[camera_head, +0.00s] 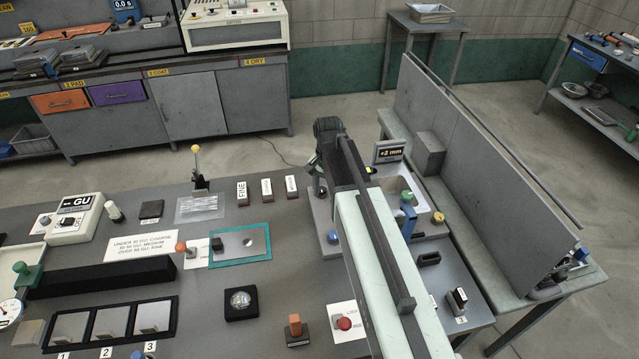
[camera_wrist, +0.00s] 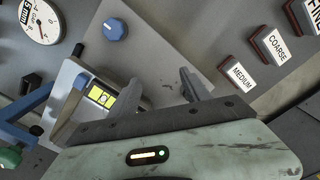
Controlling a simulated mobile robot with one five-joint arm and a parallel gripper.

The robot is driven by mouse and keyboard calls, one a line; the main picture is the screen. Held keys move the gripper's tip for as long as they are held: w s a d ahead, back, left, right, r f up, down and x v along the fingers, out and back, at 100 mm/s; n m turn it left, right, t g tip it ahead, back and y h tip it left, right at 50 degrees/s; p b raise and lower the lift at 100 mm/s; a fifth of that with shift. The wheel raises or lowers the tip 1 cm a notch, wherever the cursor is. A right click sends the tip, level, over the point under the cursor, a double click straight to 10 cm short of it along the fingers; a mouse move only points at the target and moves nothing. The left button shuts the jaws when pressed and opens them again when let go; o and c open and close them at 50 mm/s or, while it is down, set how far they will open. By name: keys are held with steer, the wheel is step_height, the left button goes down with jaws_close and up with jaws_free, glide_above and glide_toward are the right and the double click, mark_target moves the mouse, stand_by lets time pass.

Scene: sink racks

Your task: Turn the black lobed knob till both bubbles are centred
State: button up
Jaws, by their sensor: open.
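I cannot make out a black lobed knob in either view; my arm hides part of the right-hand station in the head view. A grey plate (camera_wrist: 138,58) in the wrist view carries a blue knob (camera_wrist: 115,29) and a small yellow level window (camera_wrist: 102,96) with dark marks. The bubbles in it are too small to tell whether they are centred. My gripper (camera_wrist: 154,84) is open above the plate, its two fingers apart with nothing visibly held. The level window is just left of the left finger, and the blue knob is beyond the fingers.
A round dial gauge (camera_wrist: 42,22) and a blue clamp-like part (camera_wrist: 38,112) lie left in the wrist view. Label blocks, including MEDIUM (camera_wrist: 237,74), stand right. In the head view a display (camera_head: 389,151) reads +2 mm, and a grey wall panel (camera_head: 470,130) stands right of my arm.

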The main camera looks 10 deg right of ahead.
mark_target(321, 189)
steer(key=w+m, duration=0.1)
steer(key=w, duration=0.2)
steer(key=w+r+m, duration=0.1)
steer(key=w+m, duration=0.1)
steer(key=w, duration=0.1)
steer(key=w+m+p, duration=0.1)
steer(key=w+m, duration=0.1)
steer(key=w, duration=0.1)
steer(key=shift+w+d+r, duration=0.15)
steer(key=shift+w+r, duration=0.1)
steer(key=shift+w, duration=0.05)
steer(key=shift+s+f+m+b, duration=0.1)
steer(key=shift+f+m+b, duration=0.15)
steer(key=shift+m+b, duration=0.05)
step_height(321, 189, down, 8)
steer(key=b, duration=0.7)
steer(key=shift+r+b, duration=0.15)
steer(key=shift+b, duration=0.15)
steer(key=shift+r, duration=0.15)
steer(key=shift+c, duration=0.2)
steer(key=c, duration=1)
steer(key=shift+a, duration=0.35)
jaws_close()
steer(key=shift+d, duration=0.25)
